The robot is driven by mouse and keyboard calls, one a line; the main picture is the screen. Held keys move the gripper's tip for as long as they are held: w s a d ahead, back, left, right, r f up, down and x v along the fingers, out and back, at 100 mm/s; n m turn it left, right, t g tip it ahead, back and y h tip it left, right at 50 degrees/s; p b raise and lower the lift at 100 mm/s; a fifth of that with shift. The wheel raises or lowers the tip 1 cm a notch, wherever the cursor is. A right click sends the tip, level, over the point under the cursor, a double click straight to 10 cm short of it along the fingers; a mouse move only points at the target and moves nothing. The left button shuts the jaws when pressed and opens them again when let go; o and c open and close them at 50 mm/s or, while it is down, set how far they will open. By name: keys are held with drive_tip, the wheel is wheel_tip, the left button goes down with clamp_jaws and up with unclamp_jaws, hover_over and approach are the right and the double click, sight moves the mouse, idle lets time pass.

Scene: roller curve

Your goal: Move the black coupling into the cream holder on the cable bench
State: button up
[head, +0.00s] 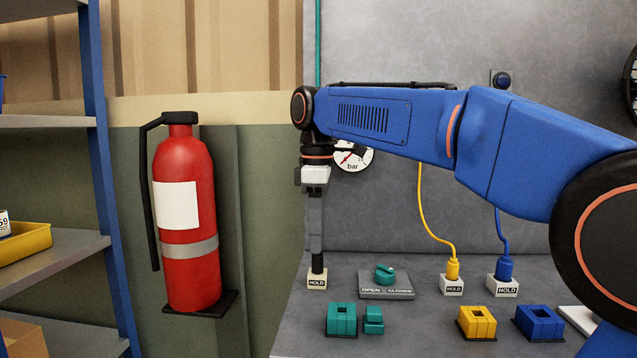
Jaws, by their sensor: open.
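The cream holder (317,283), marked HOLD, stands at the left end of the grey bench. A black piece (317,264), apparently the black coupling, shows upright just above it at its top. I cannot tell how deep it sits. My gripper (316,254) points straight down over this holder, its fingertips at the black piece. The fingers are seen edge-on, so the gap between them is hidden. The jaws are open, not clamped on the piece.
A yellow plug (453,269) and a blue plug (505,270) stand in other holders to the right. A teal knob (385,273) sits on an OPEN/CLOSED plate behind. Teal (341,318), yellow (477,322) and blue (540,322) blocks line the front. A red extinguisher (186,240) stands left.

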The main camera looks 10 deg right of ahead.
wheel_tip(320, 180, up, 11)
drive_tip(key=shift+s+d+r, duration=0.15)
drive_tip(key=shift+s, duration=0.15)
idle(0.4)
